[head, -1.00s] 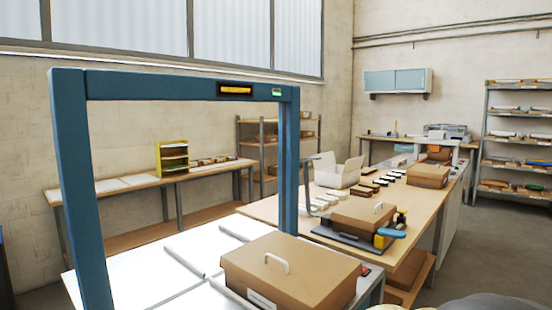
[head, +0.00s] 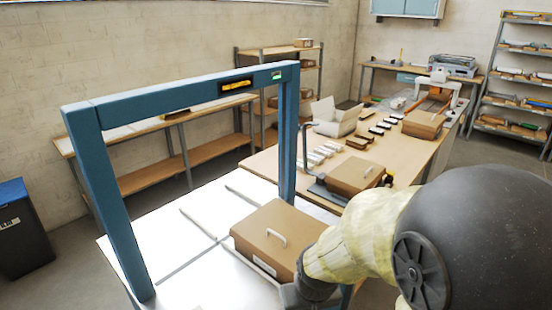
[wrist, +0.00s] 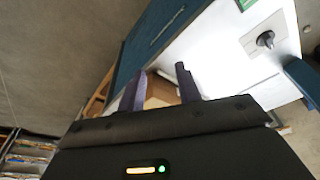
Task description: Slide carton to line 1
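A brown carton (head: 278,238) with a white handle on its lid and a white label on its near side sits on the white-topped table (head: 185,262). Thin dark lines cross that white top to the left of the carton; I cannot tell which is line 1. My gripper (wrist: 160,86) has its two dark fingers spread apart in the wrist view. A brown surface, likely the carton (wrist: 159,94), shows beyond and between the fingers. In the head view my arm covers the carton's right lower edge and most of the gripper. Contact cannot be told.
A blue frame (head: 180,95) with a small lit display arches over the white top. Behind stands a wooden bench (head: 262,162) with another handled carton (head: 354,176), an open white box (head: 335,117) and small blocks. A dark bin (head: 22,228) stands at left.

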